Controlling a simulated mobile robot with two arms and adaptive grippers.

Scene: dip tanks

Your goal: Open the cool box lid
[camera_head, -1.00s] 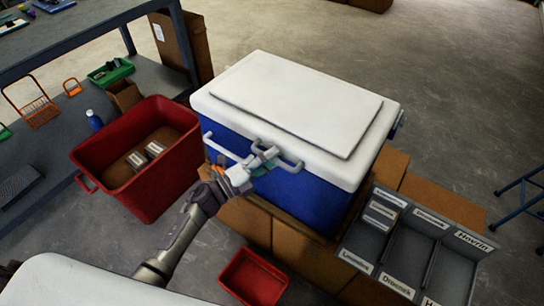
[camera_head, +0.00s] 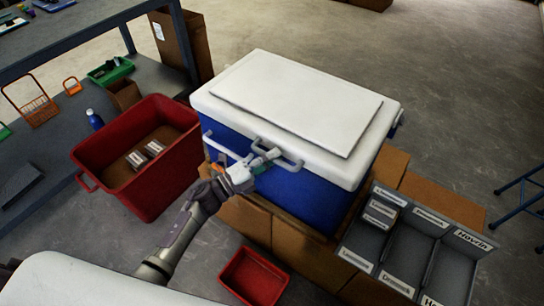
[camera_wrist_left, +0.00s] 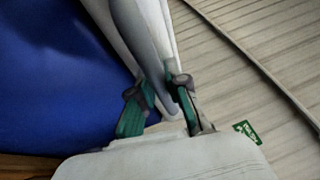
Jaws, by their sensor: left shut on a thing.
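The cool box has a blue body (camera_head: 310,198) and a white lid (camera_head: 300,98), which lies flat and closed on top. A pale bar handle (camera_head: 291,163) runs along the lid's front edge. My left gripper (camera_head: 264,158) is at the middle of this handle, shut on it. In the left wrist view, the green-padded fingers (camera_wrist_left: 160,103) sit on either side of the pale handle bar (camera_wrist_left: 147,30), with the blue body (camera_wrist_left: 60,70) to the left. The fingertips are small in the head view. My right gripper is not in view.
The cool box stands on cardboard boxes (camera_head: 272,235). A large red bin (camera_head: 103,138) is to its left, and a small red tray (camera_head: 253,277) is below. A grey labelled organiser (camera_head: 405,255) is at the right front. The floor behind is clear.

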